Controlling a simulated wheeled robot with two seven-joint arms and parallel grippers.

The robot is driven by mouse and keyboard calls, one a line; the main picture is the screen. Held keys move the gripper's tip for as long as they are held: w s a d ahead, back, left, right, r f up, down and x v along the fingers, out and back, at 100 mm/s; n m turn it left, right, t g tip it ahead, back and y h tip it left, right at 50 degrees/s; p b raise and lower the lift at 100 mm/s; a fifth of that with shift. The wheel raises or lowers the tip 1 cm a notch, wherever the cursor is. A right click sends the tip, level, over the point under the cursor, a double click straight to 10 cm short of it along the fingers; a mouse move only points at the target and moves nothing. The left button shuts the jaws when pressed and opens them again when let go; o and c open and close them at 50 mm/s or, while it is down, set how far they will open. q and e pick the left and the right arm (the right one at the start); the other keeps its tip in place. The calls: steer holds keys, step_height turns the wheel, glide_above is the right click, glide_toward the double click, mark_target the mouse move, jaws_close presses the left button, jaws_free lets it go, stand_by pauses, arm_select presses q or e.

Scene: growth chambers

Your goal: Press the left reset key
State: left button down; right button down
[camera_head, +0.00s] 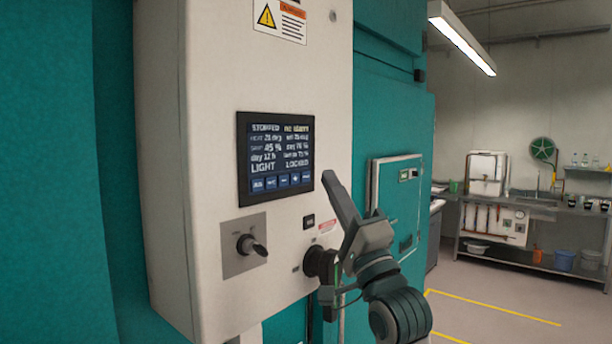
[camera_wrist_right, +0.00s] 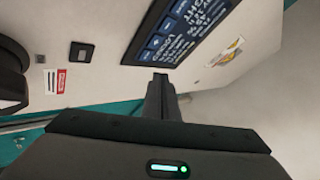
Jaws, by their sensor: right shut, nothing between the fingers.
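A dark display (camera_head: 275,157) with white text and a bottom row of blue soft keys (camera_head: 284,181) is set in the white control box. Its key labels are too small to read, so I cannot tell which is the left reset key. A small black key (camera_head: 308,222) sits below the display's right side; it also shows in the right wrist view (camera_wrist_right: 81,52). My right gripper (camera_head: 329,178) is shut and empty, its tips beside the display's lower right corner. In the right wrist view the shut fingers (camera_wrist_right: 160,80) overlap the display's edge; contact cannot be told. My left gripper is out of view.
A rotary switch (camera_head: 250,245) on a grey plate sits below the display. A round black fitting (camera_head: 318,262) is partly behind my right arm. A red-and-white label (camera_head: 327,227) is near the small key. A teal cabinet (camera_head: 395,105) stands behind; open floor lies to the right.

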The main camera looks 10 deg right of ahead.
steer(key=shift+s+d, duration=0.9)
steer(key=shift+s, duration=0.25)
